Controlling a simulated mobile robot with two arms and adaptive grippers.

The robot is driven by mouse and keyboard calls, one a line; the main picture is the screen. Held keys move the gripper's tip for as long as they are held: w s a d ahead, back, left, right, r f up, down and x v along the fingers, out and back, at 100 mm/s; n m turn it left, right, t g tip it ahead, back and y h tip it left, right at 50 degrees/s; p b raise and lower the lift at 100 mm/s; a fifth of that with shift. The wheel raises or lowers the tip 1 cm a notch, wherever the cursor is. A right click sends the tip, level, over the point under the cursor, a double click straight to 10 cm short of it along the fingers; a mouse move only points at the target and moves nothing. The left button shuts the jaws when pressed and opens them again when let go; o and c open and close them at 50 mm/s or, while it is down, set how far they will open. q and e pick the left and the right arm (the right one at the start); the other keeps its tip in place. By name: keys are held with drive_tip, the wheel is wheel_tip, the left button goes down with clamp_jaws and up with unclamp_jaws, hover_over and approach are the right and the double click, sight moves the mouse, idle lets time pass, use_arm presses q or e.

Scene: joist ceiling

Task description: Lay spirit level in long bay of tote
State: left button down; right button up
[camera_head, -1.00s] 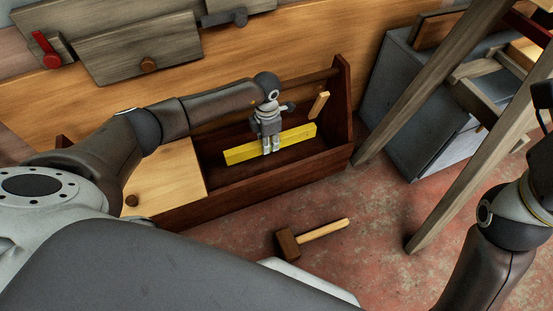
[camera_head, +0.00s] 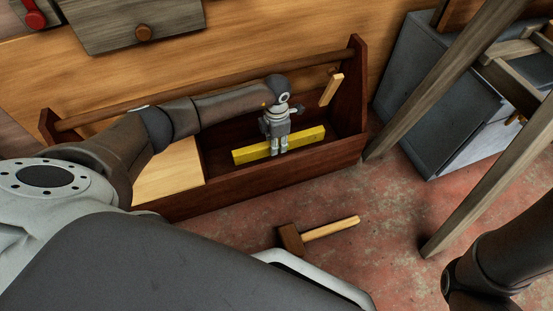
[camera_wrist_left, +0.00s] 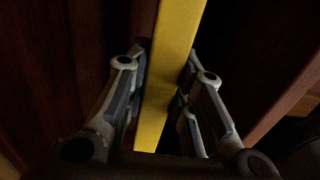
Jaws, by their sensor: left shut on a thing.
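The yellow spirit level (camera_head: 308,136) is a long bar inside the open bay of the dark wooden tote (camera_head: 270,176). It lies lengthwise, low between the tote's walls; whether it touches the bay floor I cannot tell. My left gripper (camera_head: 278,150) points down into the bay and is shut on the level near its middle. In the left wrist view the level (camera_wrist_left: 168,70) runs between the two fingers (camera_wrist_left: 160,105). The gripper hides a middle part of the level. My right arm shows at the lower right, but its gripper is out of view.
A light wooden lid or panel (camera_head: 168,172) covers the tote's left part. A wooden-handled tool (camera_head: 331,89) stands at its right end. A mallet (camera_head: 292,238) lies on the floor in front. A grey cabinet (camera_head: 440,110) and a wooden ladder-like frame (camera_head: 455,75) stand at right.

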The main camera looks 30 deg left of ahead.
use_arm(q)
wheel_tip(320, 180, down, 4)
drive_tip(key=shift+f+b, duration=0.15)
drive_tip(key=shift+b, duration=1)
wheel_tip(320, 180, down, 4)
drive_tip(key=b, duration=0.2)
drive_tip(key=shift+r+b, duration=0.25)
drive_tip(key=shift+b, duration=0.1)
drive_tip(key=shift+r, duration=0.1)
drive_tip(key=c, duration=1.7)
unclamp_jaws()
drive_tip(key=shift+f, duration=0.25)
drive_tip(key=o, duration=0.4)
drive_tip(key=shift+o, duration=0.2)
drive_tip(key=shift+r, duration=0.2)
